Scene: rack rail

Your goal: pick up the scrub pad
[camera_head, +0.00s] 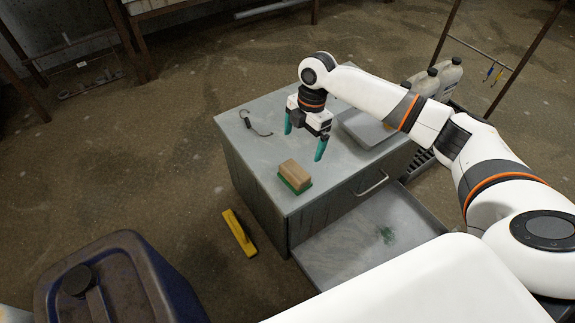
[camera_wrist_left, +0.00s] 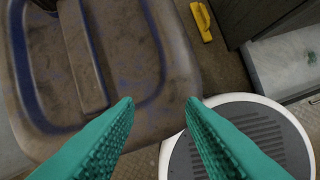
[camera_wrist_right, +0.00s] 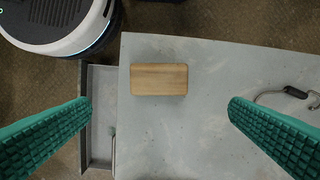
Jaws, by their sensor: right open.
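The scrub pad (camera_head: 294,176) appears to be the small block with a tan, wood-like top and a green base, lying flat near the front corner of the grey cabinet top. In the right wrist view its tan top (camera_wrist_right: 159,79) shows from above, and the green base is hidden. My right gripper (camera_head: 303,146) is open and empty above the cabinet top, behind the pad in the head view. The pad lies just beyond the line between its fingertips in the right wrist view. My left gripper (camera_wrist_left: 160,101) is open and empty, over a dark blue, worn container (camera_wrist_left: 60,70).
The cabinet (camera_head: 250,150) has an open drawer (camera_head: 335,250) with a green patch inside. A dark hooked item (camera_head: 256,124) and a metal tray (camera_head: 362,130) lie on top. White jugs (camera_head: 447,78) stand behind. A yellow object (camera_head: 239,233) lies on the floor.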

